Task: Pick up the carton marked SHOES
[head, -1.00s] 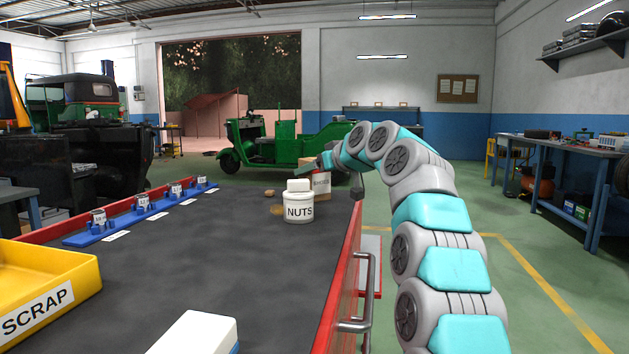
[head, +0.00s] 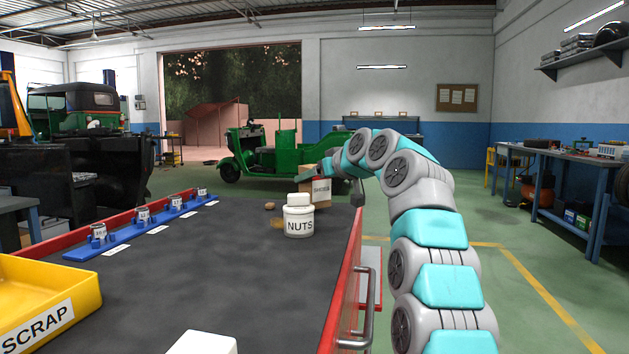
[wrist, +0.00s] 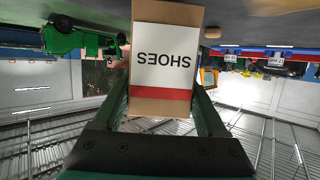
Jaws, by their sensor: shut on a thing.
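The carton marked SHOES (head: 321,191) is a small brown box with a white label, at the far right end of the dark bench top, just behind the NUTS jar. In the wrist view the carton (wrist: 167,62) fills the upper middle, its SHOES label upside down with a red band. My gripper (head: 317,174) is shut on it, with a green finger along each side in the wrist view (wrist: 166,108). In the head view my arm reaches in from the right. Whether the carton's bottom touches the bench I cannot tell.
The white NUTS jar (head: 298,221) stands in front of the carton, close to it. A small brown lump (head: 270,206) lies left of the jar. A blue rack (head: 140,230) and the yellow SCRAP bin (head: 50,290) are on the left. The bench middle is clear.

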